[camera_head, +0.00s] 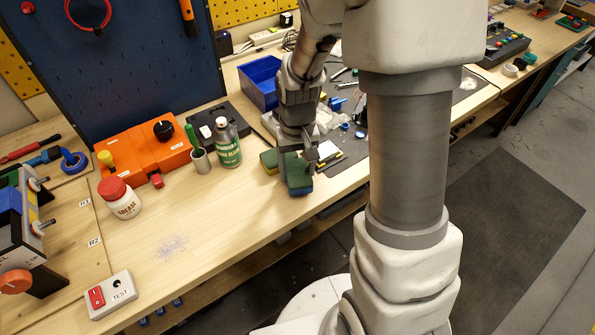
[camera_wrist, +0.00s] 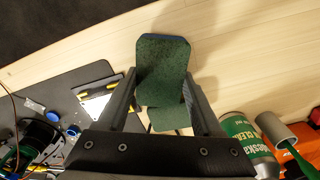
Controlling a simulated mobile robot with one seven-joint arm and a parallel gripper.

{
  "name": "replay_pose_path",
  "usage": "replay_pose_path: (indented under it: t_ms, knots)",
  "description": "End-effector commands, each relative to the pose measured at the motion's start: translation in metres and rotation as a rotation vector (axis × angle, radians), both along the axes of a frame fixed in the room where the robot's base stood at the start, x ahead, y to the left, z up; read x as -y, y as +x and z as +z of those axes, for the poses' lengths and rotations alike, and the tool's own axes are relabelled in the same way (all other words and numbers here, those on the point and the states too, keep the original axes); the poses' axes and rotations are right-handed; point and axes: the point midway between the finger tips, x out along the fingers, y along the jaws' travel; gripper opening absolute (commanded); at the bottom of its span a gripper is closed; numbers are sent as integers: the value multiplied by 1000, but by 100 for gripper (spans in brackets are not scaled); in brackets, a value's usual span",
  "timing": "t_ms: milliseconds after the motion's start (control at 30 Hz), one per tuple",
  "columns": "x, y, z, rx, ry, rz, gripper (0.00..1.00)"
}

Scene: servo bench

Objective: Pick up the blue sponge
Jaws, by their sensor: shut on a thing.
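The blue sponge (camera_head: 300,188) has a dark green top and a blue lower part. It is near the bench's front edge in the head view. My gripper (camera_head: 297,160) points down over it, with its fingers on either side. In the wrist view my gripper (camera_wrist: 161,85) is shut on the blue sponge (camera_wrist: 163,62), whose green face and thin blue edge show. I cannot tell whether its underside touches the bench. A second sponge, yellow with a green top (camera_head: 268,161), is close to its left. In the wrist view part of its green face (camera_wrist: 163,118) shows between the fingers.
A green spray can (camera_head: 229,150) and a grey cup (camera_head: 201,161) stand to the left. A blue bin (camera_head: 259,83) is behind. A dark mat (camera_head: 350,150) with small tools lies to the right. Bare wood lies front left, past a white red-lidded jar (camera_head: 122,203).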

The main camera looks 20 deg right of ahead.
Motion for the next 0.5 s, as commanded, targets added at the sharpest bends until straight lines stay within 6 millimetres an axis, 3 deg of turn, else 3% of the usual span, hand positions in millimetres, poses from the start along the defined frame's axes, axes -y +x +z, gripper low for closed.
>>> replay_pose_path:
  t_ms: [167,500]
  knots:
    - [1,1,32,6,0,0,8]
    - [66,-39,72,4,0,-7,8]
